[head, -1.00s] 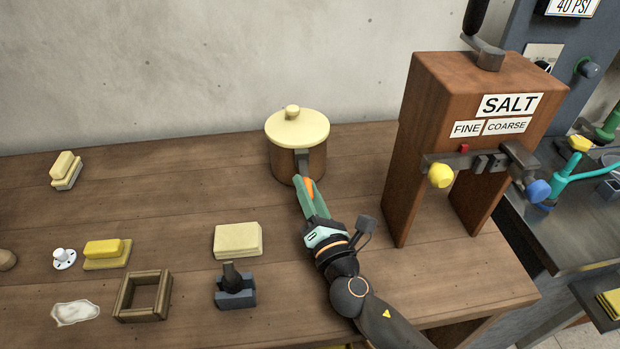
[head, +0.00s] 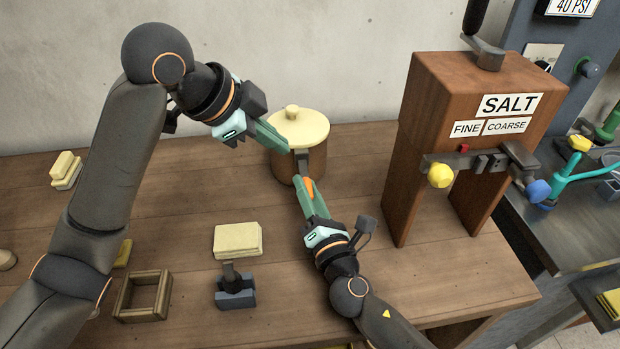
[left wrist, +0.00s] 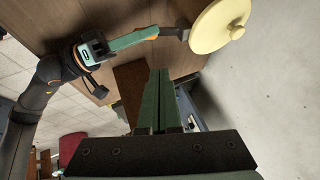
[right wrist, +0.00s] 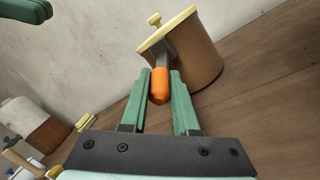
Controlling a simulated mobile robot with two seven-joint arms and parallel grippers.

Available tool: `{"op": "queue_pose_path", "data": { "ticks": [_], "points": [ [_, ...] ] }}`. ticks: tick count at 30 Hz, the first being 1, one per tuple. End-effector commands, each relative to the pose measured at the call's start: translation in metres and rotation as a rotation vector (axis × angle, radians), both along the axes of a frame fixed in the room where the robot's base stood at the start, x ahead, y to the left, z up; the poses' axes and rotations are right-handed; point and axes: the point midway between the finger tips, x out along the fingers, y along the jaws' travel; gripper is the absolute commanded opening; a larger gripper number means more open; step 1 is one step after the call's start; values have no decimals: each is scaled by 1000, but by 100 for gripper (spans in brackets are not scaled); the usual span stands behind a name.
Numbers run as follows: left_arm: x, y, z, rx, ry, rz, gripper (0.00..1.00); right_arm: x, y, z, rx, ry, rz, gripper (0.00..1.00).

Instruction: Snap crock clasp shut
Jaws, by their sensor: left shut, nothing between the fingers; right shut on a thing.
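The crock (head: 315,165) is brown with a pale yellow lid (head: 298,128) and stands on the wooden table near the wall. Its dark clasp (head: 301,158) runs down the front and ends in an orange tip (right wrist: 160,86), seen in the right wrist view. My right gripper (head: 304,184) is shut on the clasp's orange tip in front of the crock. My left gripper (head: 284,147) is shut and empty, its fingertips in front of the lid's left edge and close to the clasp's top; I cannot tell whether it touches. The lid also shows in the left wrist view (left wrist: 218,30).
A wooden salt box (head: 480,85) with yellow and blue knobs stands to the right. A pale yellow block (head: 238,240), a dark clamp (head: 235,290) and a wooden frame (head: 143,297) lie at the front.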

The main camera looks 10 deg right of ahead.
Motion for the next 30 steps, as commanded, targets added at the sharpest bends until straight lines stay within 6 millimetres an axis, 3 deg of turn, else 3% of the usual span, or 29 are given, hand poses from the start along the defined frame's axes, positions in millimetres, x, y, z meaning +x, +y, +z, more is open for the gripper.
{"op": "queue_pose_path", "data": {
  "ticks": [3, 8, 22, 30],
  "points": [
    [-17, -25, 2, 16, 18, -62, 0, 1, -1, 4, 2, -7, -2, 0],
    [-21, -37, -6, 23, 30, -80, 0, 1, -1, 4, 2, -8, -3, 0],
    [5, -84, -82, 22, 29, -79, 0, 1, -1, 4, 1, -8, -3, 0],
    [14, -58, -103, 21, 26, -77, 0, 1, -1, 4, 1, -8, -3, 0]
  ]
}}
